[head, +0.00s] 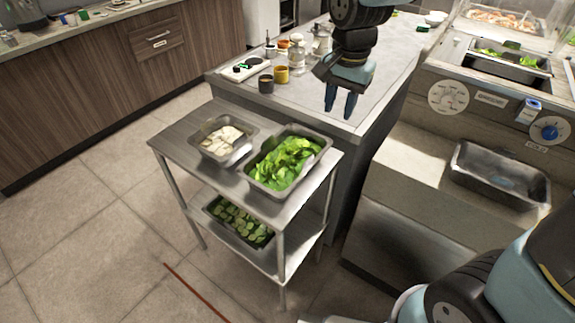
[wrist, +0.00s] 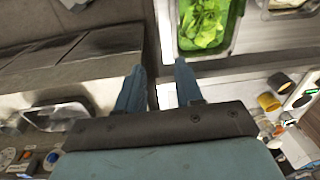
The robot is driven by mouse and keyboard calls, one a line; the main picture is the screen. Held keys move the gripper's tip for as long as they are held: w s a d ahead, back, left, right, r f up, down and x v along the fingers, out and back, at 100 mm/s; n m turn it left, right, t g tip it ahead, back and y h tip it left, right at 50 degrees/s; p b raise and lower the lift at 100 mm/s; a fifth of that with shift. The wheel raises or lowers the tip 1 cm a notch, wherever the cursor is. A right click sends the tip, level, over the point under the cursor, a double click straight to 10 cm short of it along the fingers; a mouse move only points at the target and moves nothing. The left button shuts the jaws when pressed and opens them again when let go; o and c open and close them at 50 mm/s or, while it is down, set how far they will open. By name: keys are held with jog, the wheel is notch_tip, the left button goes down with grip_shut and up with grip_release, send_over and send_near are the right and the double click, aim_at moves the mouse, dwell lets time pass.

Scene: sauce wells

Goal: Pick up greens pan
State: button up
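The greens pan (head: 258,188), a grey metal pan full of leafy greens, sits on the right part of the cart's top shelf (head: 180,133) in the head view. Its near part shows at the top of the wrist view (wrist: 205,54). My gripper (head: 341,101) is up and to the right of the pan in the head view, over the counter area and apart from the pan. Its two fingers point down, spread and empty. The same fingers show apart in the wrist view (wrist: 158,84).
A smaller pan of pale food (head: 225,158) stands left of the greens. A pan of cucumber slices (head: 238,238) is on the lower shelf. An empty metal pan (head: 500,184) lies on the right counter. Jars, including a yellow cup (head: 281,75), stand on the central counter (head: 325,115).

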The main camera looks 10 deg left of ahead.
jog(key=a+f, duration=0.4)
jog(key=a, duration=0.2)
send_over(307, 165)
jog(key=shift+m+g+h, duration=0.3)
jog(key=shift+m+g, duration=0.1)
jog(key=f, duration=0.9)
jog(key=shift+w+a, duration=0.15)
jog(key=shift+w, duration=0.1)
jog(key=shift+w+d+f, duration=0.1)
jog(key=shift+f, duration=1.25)
jog(key=shift+w+d+f, duration=0.1)
jog(key=shift+f, duration=1.25)
grip_shut()
